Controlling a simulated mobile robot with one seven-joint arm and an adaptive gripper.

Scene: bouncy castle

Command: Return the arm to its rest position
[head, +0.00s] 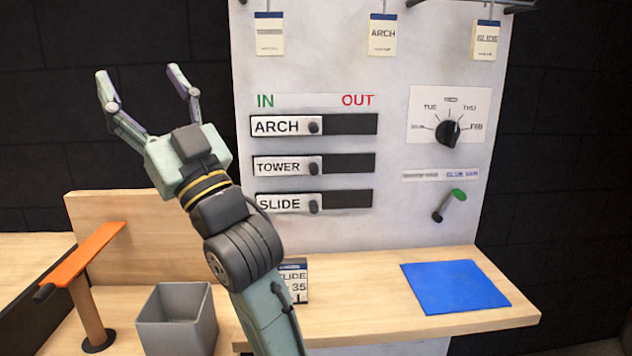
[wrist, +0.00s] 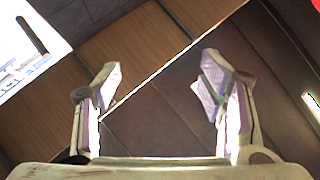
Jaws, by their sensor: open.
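My gripper (head: 140,80) is raised in front of the dark wall, left of the white board, in the head view. Its two fingers are spread wide with nothing between them. In the wrist view my gripper (wrist: 158,85) also shows open and empty, with brown panels behind it. My arm rises from the bottom of the head view and leans up to the left. It partly hides a small card marked SLIDE 35 (head: 299,284) on the wooden shelf.
The white board (head: 390,220) carries sliders, a dial (head: 448,132) and a green-tipped lever (head: 450,204). Cards hang along its top. A blue mat (head: 455,287) lies on the shelf at right. A grey bin (head: 176,320) and an orange-topped stand (head: 85,260) are at lower left.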

